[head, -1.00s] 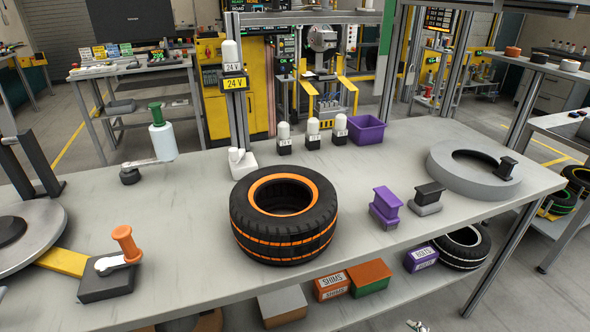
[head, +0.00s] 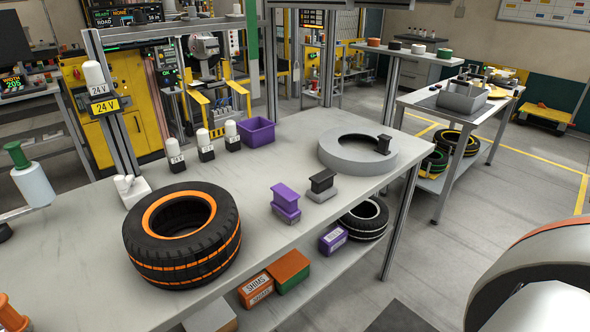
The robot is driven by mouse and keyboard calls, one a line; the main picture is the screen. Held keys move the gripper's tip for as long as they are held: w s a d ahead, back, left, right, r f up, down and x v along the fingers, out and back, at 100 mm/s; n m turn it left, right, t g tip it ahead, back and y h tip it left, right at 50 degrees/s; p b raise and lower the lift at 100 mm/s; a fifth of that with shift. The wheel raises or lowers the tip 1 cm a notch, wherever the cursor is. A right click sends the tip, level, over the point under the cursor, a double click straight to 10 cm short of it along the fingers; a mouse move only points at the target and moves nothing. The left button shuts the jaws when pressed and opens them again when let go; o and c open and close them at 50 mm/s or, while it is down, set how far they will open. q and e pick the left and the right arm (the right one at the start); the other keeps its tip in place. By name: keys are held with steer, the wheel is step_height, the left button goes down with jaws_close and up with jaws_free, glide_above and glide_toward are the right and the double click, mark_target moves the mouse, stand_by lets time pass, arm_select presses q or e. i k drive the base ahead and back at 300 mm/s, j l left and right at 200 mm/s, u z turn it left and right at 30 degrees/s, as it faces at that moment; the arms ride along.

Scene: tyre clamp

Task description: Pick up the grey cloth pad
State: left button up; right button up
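I cannot make out a grey cloth pad for certain in the head view. A black block on a grey foot (head: 321,187) stands on the near workbench (head: 262,240), beside a purple block (head: 286,203). A flat grey ring (head: 345,157) with a black handle lies at the bench's far right end. On the farther bench at right is a grey open bin (head: 462,99) with small things around it, too small to tell apart. Neither of my grippers shows.
A black tyre with orange bands (head: 180,238) lies on the near bench. A purple bin (head: 257,132) and several white-topped bottles stand behind it. Boxes of shims (head: 256,289) and another tyre (head: 363,219) are on the shelf below. Open floor lies between the benches.

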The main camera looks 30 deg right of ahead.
mark_target(322, 189)
steer(key=z, duration=1.2)
